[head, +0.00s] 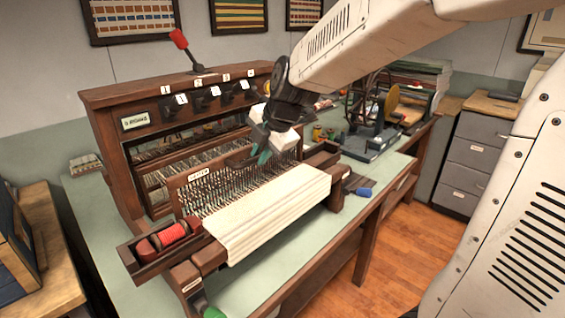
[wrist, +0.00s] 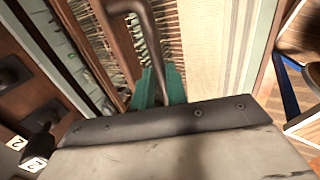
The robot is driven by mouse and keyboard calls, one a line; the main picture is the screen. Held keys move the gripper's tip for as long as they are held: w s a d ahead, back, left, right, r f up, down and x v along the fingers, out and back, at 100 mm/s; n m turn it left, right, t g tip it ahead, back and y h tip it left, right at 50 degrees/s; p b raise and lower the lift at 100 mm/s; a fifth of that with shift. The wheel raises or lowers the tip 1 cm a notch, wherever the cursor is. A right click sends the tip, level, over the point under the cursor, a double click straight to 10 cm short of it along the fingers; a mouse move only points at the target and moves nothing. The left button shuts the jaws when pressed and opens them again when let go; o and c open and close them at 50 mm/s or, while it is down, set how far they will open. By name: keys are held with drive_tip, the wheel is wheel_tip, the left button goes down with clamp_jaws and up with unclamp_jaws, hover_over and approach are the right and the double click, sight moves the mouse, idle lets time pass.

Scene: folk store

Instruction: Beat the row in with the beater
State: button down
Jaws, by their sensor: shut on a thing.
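The beater (head: 195,182) is a wooden-framed comb with a small white label, standing across the loom's pale warp threads behind the woven cloth (head: 265,212). A dark bent metal handle (wrist: 148,40) rises from it. My gripper (head: 263,156) has green fingertips and is over the beater's right part. In the wrist view my gripper (wrist: 160,85) is shut on the handle, with the green fingers on either side of it. The row's thread at the cloth's edge is too small to make out. My wrist hides part of the loom behind it.
A red spool (head: 172,234) lies in a wooden tray at the loom's left end. Numbered dark levers (head: 205,98) line the loom's upper panel, with a red-knobbed lever (head: 180,42) on top. A blue object (head: 364,192) lies on the right edge. Wooden floor is clear at right.

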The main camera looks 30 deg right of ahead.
drive_tip(key=shift+s+d, duration=0.2)
drive_tip(key=shift+s, duration=0.45)
drive_tip(key=shift+s+d, duration=0.2)
drive_tip(key=shift+s, duration=0.4)
drive_tip(key=c, duration=2.2)
unclamp_jaws()
drive_tip(key=shift+f, duration=0.1)
drive_tip(key=c, duration=2.2)
unclamp_jaws()
drive_tip(key=c, duration=2.2)
unclamp_jaws()
drive_tip(key=w+a, duration=0.3)
drive_tip(key=w, duration=0.7)
drive_tip(key=shift+w+a, duration=0.2)
drive_tip(key=c, duration=1.3)
unclamp_jaws()
drive_tip(key=o, duration=0.3)
